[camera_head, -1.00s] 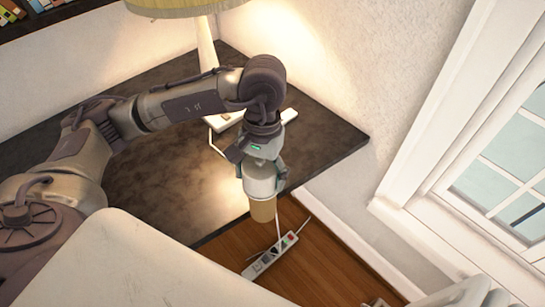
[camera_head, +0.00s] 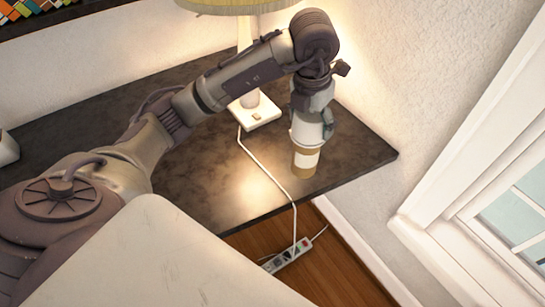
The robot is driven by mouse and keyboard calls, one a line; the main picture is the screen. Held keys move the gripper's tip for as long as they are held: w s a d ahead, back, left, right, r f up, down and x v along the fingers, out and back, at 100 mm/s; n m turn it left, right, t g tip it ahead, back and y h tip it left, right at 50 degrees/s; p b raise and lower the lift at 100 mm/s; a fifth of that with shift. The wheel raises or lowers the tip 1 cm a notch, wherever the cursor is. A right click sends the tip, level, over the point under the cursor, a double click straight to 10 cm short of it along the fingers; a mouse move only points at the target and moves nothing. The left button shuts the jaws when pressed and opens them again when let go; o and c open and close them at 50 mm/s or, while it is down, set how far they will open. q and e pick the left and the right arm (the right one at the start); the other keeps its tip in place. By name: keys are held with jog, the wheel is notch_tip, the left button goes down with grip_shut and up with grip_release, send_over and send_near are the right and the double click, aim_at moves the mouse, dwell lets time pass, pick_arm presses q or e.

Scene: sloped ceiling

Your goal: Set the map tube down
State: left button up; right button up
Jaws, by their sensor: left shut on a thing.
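The map tube (camera_head: 305,162) is a short tan cylinder with a pale band around it. It hangs upright below my left gripper (camera_head: 309,130), which is shut on it and points down. The gripper hides the upper part of the tube. The tube's lower end is over the dark tabletop (camera_head: 352,154), near its front edge at the right. I cannot tell whether the tube's bottom touches the top. My right gripper is not in view.
A lamp with a yellowish shade (camera_head: 235,6) and a white base (camera_head: 254,112) stands behind the gripper. Its white cord (camera_head: 263,165) crosses the tabletop down to a power strip (camera_head: 287,256) on the wooden floor. A wall and window (camera_head: 515,215) are at the right.

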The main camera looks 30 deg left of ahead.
pick_arm(q)
jog(key=shift+w+r+n, duration=0.1)
jog(key=shift+w+n, duration=0.1)
jog(key=shift+n, duration=0.3)
jog(key=shift+w+a+f, duration=0.1)
jog(key=shift+a+f, duration=0.1)
jog(key=shift+a, duration=0.1)
jog(key=a+f+p, duration=0.1)
jog(key=a+f, duration=0.1)
jog(key=a, duration=0.1)
jog(key=w+a+f+p, duration=0.1)
jog(key=a+f, duration=0.1)
jog(key=a, duration=0.2)
jog(key=w+a+f+p, duration=0.1)
jog(key=a+f, duration=0.1)
jog(key=a, duration=0.1)
jog(key=shift+a+f, duration=0.15)
jog(key=shift+a, duration=0.2)
notch_tip(320, 180, down, 4)
jog(key=shift+a+f+p, duration=0.1)
jog(key=shift+f+p, duration=0.05)
jog(key=shift+p, duration=0.65)
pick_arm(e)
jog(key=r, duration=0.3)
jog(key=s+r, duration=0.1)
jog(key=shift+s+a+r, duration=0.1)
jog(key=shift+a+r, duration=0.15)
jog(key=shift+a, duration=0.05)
